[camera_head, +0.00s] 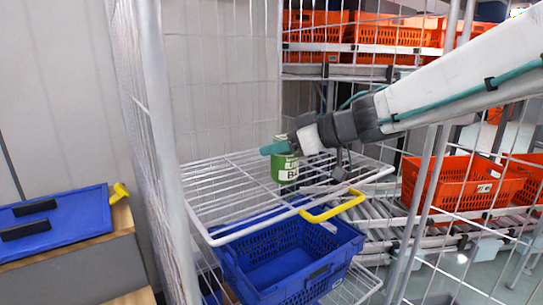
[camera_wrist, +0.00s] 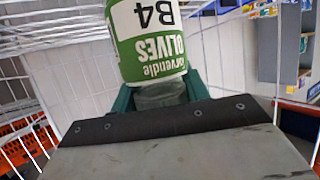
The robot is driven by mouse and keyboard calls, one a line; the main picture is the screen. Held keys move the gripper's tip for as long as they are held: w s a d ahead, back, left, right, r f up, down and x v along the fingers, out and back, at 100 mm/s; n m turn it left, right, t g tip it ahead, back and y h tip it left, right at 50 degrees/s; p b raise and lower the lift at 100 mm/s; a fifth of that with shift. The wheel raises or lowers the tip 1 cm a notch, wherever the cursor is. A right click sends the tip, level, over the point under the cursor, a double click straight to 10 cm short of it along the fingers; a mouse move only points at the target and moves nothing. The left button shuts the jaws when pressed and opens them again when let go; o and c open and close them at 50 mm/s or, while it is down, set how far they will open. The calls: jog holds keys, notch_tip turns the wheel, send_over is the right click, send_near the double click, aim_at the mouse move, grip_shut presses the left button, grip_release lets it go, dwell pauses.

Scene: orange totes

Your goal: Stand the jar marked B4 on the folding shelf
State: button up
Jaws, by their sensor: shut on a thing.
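The jar marked B4 (camera_head: 284,169) is green with a white label and shows at the fingertips of my gripper (camera_head: 280,147), over the folding shelf. In the wrist view the jar (camera_wrist: 147,42) appears upside down with "OLIVES" and "B4" readable, between the green fingers of my gripper (camera_wrist: 162,97). My gripper is shut on the jar near its top. Whether the jar's base touches the wires I cannot tell.
A blue crate (camera_head: 322,271) stands below the shelf. The cage's wire side walls (camera_head: 160,130) rise close on the left and right. Orange totes (camera_head: 447,182) sit on a roller rack at right. A blue lidded box (camera_head: 60,228) lies at left. The shelf's left part is clear.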

jog(key=shift+w+a+f, duration=0.3)
jog(key=shift+w+f, duration=0.35)
jog(key=shift+w, duration=0.05)
jog(key=shift+w+a+f, duration=0.35)
jog(key=shift+w+f, duration=0.25)
jog(key=shift+w, duration=0.05)
jog(key=shift+w+a+f, duration=0.3)
jog(key=shift+w+f, duration=0.35)
jog(key=shift+w, duration=0.05)
jog(key=o, duration=1.2)
jog(key=shift+f, duration=0.15)
jog(key=shift+o, duration=0.2)
